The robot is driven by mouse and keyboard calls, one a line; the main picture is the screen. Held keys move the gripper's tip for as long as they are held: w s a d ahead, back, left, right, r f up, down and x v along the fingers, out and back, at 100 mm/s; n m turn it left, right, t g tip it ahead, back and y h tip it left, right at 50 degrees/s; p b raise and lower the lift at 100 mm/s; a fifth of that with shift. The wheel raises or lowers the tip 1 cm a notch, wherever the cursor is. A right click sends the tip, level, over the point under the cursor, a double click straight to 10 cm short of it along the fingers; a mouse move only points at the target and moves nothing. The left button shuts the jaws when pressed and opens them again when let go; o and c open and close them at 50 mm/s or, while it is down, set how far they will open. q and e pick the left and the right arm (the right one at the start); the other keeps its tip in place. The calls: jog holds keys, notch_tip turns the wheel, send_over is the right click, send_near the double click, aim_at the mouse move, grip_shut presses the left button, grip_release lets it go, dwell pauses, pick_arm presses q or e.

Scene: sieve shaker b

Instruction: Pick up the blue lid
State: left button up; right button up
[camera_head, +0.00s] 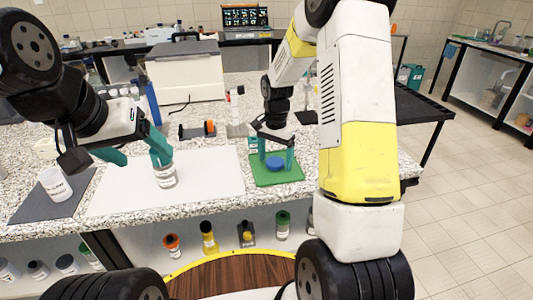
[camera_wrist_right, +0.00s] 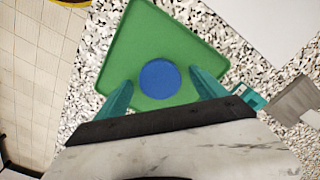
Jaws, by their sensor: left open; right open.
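The blue lid (camera_head: 275,163) lies flat on the green mat (camera_head: 262,178) on the counter. My right gripper (camera_head: 274,163) points down, open, with a finger on each side of the lid. I cannot tell whether the fingers touch it; in the right wrist view gaps show on both sides (camera_wrist_right: 160,90). My left gripper (camera_head: 138,157) is open, with one finger at the rim of a clear labelled jar (camera_head: 165,174).
The jar stands on a white sheet (camera_head: 215,175). A white cup (camera_head: 56,184) stands on a dark mat (camera_head: 30,206) at the left. A black and orange item (camera_head: 197,130) and a white bottle (camera_head: 237,106) stand behind. A white box machine (camera_head: 185,75) is further back.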

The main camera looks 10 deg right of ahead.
aim_at(275, 161)
jog(key=c, duration=1.4)
jog(key=shift+r, duration=0.1)
jog(key=shift+r, duration=0.6)
notch_tip(275, 161, up, 2)
jog(key=shift+r, duration=0.2)
jog(key=s+a, duration=0.3)
jog(key=a, duration=0.1)
jog(key=s+a, duration=0.3)
jog(key=a, duration=0.1)
jog(key=s+a+r, duration=0.1)
jog(key=s+a, duration=0.3)
jog(key=shift+a+r, duration=0.1)
jog(key=shift+a, duration=0.2)
